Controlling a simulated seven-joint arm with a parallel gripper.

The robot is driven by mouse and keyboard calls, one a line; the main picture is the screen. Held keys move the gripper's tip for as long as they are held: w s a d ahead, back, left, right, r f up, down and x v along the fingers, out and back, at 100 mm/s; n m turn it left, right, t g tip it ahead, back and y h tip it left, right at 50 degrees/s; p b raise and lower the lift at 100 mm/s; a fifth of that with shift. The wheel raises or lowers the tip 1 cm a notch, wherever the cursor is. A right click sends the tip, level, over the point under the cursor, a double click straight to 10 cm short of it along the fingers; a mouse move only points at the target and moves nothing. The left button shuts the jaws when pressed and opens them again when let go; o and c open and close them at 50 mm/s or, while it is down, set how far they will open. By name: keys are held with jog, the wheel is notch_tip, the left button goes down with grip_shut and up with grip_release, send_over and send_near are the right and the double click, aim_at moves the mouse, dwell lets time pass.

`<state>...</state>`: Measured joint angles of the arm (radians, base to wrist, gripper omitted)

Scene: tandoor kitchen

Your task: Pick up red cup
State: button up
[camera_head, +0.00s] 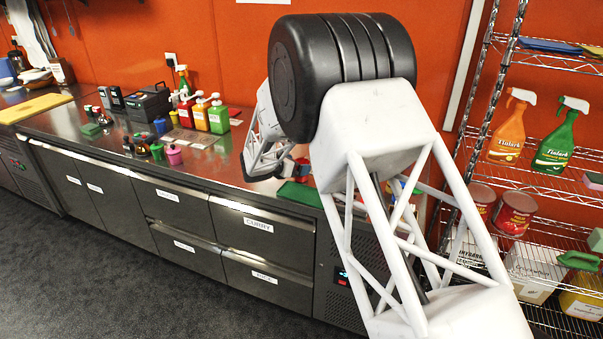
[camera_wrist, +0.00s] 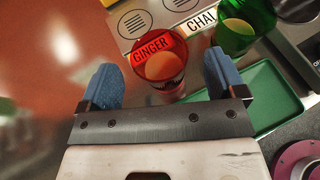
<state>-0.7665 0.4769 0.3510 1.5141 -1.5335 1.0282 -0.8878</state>
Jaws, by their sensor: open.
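The red cup (camera_wrist: 172,88) is see-through and shows in the wrist view between the two blue fingers of my gripper (camera_wrist: 160,66). My gripper is open, with one finger on each side of the cup. A gap shows between the cup and each finger, and the cup does not look gripped. In the head view, my arm hides most of the gripper and the cup area on the steel counter (camera_head: 228,175).
A green cup (camera_wrist: 238,36) stands right of the red cup, near a green tray (camera_wrist: 268,100). The tray also shows in the head view (camera_head: 300,194). Sauce bottles (camera_head: 219,119) and small jars stand left on the counter. A wire shelf (camera_head: 545,185) stands at right.

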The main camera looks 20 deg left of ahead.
jog(key=shift+x, duration=1.6)
jog(key=shift+c, duration=0.3)
jog(key=shift+r, duration=0.1)
jog(key=c, duration=1)
jog(key=shift+r, duration=0.2)
jog(key=shift+c, duration=0.2)
jog(key=shift+r, duration=1.5)
jog(key=s+d+r, duration=0.1)
jog(key=s+d, duration=0.7)
jog(key=s, duration=0.5)
jog(key=shift+d+r, duration=0.25)
jog(key=shift+s+d, duration=0.1)
jog(key=shift+s, duration=0.1)
